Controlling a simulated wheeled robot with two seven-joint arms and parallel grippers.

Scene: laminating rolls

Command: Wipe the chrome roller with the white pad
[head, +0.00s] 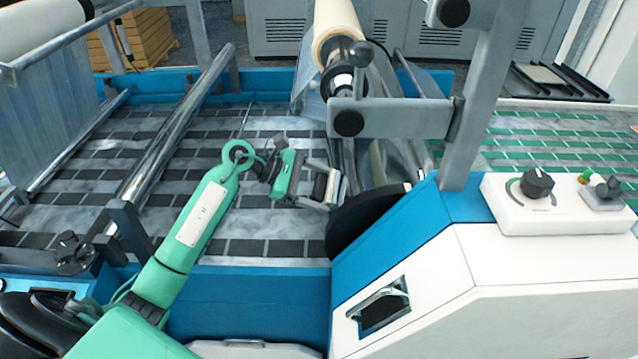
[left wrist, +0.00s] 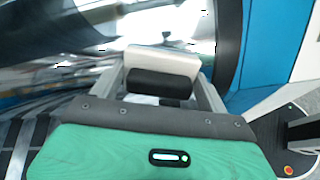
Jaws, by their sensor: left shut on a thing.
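My left gripper (head: 322,187) is shut on the white pad, beside the shiny rollers at the machine's middle. In the left wrist view the white pad (left wrist: 163,60) with its black grip (left wrist: 162,83) sits between the two fingers. A shiny chrome roller (head: 347,155) stands close to the pad in the head view, partly hidden by the grey bracket. In the left wrist view a blurred shiny cylinder (left wrist: 60,30) passes beyond the pad. I cannot tell whether the pad touches it. My right gripper is not in view.
A grey bracket (head: 395,118) and upright post (head: 480,90) stand just above and right of the gripper. A black disc (head: 375,220) lies below it, beside the blue and white housing (head: 540,265). Another chrome bar (head: 175,140) crosses the patterned web at left.

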